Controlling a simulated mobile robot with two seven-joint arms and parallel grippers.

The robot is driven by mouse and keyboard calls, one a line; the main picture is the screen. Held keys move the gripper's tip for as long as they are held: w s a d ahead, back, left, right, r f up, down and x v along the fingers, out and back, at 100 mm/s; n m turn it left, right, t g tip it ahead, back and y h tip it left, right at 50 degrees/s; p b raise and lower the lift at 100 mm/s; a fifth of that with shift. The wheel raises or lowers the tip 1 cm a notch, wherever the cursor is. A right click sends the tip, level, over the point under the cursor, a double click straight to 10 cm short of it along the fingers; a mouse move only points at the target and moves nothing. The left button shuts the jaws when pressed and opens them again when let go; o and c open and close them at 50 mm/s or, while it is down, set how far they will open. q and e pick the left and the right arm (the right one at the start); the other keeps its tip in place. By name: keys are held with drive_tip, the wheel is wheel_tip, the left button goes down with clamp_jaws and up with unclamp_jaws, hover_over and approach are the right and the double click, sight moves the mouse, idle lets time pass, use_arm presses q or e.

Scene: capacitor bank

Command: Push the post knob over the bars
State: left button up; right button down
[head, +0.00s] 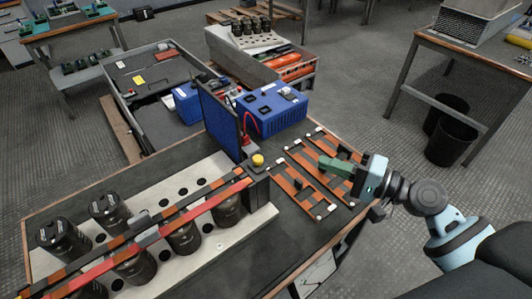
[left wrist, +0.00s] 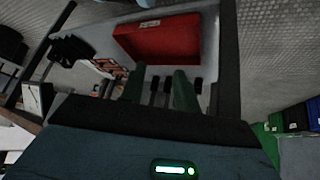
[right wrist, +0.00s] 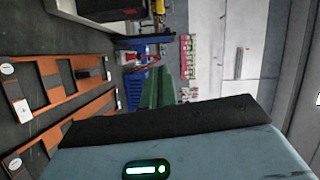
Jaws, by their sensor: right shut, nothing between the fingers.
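The yellow post knob (head: 258,160) sits on top of a black post (head: 258,185) at the right end of the capacitor bank. A red bar (head: 170,230) and a dark bar with orange sections (head: 150,222) run from the lower left over the capacitors to this post. My right gripper (head: 322,160), with green fingers, is to the right of the knob, apart from it and touching nothing visible. Its fingers are together and empty in the right wrist view (right wrist: 156,85). My left gripper (left wrist: 160,88) shows only in the left wrist view, with its green fingers apart and nothing between them.
Several black capacitors (head: 182,237) stand in a pale perforated plate (head: 150,196). Orange-brown slatted frames (head: 292,184) lie on the bench under my right gripper. A blue panel (head: 220,122) and blue units (head: 272,110) stand behind the knob. A red bin (left wrist: 157,40) shows in the left wrist view.

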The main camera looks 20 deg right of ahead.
sight(258, 162)
drive_tip(key=shift+w+a+r, duration=0.1)
drive_tip(key=shift+w+r, duration=0.15)
drive_tip(key=shift+r, duration=0.3)
drive_tip(key=w+a+p, duration=0.4)
drive_tip(key=w+a, duration=0.1)
drive_tip(key=a, duration=0.5)
drive_tip(key=shift+w+a+f, duration=0.15)
drive_tip(key=shift+f, duration=0.25)
